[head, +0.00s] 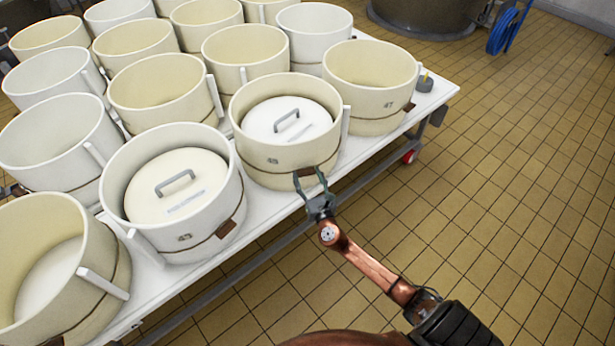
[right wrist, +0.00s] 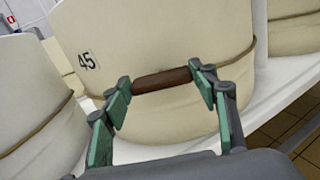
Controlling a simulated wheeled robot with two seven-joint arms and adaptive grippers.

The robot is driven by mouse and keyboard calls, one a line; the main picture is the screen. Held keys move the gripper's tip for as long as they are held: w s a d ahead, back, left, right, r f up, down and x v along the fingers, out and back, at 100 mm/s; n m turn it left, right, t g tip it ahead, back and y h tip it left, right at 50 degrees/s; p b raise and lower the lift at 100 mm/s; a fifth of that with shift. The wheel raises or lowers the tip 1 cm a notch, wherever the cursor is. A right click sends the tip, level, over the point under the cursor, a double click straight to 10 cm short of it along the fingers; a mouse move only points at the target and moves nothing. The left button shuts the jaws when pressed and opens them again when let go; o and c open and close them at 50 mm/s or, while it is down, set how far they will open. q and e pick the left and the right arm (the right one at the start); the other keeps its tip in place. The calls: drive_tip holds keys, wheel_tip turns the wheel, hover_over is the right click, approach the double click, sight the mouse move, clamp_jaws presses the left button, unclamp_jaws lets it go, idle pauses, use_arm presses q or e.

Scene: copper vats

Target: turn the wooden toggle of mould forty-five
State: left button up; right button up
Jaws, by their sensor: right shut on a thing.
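Mould forty-five (head: 280,162) is a cream tub with a white lid and grey handle inside, on the front edge of the white table. Its number shows clearly in the right wrist view (right wrist: 87,61). Its brown wooden toggle (right wrist: 162,79) sits on the cord round the tub wall. My right gripper (right wrist: 162,82) is shut on the toggle, one green-padded finger at each end. In the head view my right gripper (head: 311,180) reaches the tub's front, and its fingers partly cover the toggle. My left gripper is not in view.
Mould 43 (head: 185,238) stands to the left and mould 47 (head: 368,120) to the right, both close by. Several more tubs crowd the white table (head: 265,213) behind. The tiled floor (head: 510,170) at right is clear. A blue hose reel (head: 503,30) is far back.

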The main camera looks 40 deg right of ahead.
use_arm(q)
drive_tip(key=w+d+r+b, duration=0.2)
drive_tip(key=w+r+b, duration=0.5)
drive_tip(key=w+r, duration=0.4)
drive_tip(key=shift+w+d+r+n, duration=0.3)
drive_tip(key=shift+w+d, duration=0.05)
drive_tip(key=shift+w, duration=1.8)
use_arm(e)
drive_tip(key=shift+s+d+f+m, duration=0.1)
drive_tip(key=shift+f+m, duration=0.05)
drive_tip(key=shift+m, duration=4.15)
drive_tip(key=shift+d+f+m, duration=0.1)
drive_tip(key=shift+f+m, duration=0.05)
drive_tip(key=shift+m, duration=4.15)
drive_tip(key=o, duration=1.2)
drive_tip(key=shift+c, duration=0.2)
drive_tip(key=v, duration=1.2)
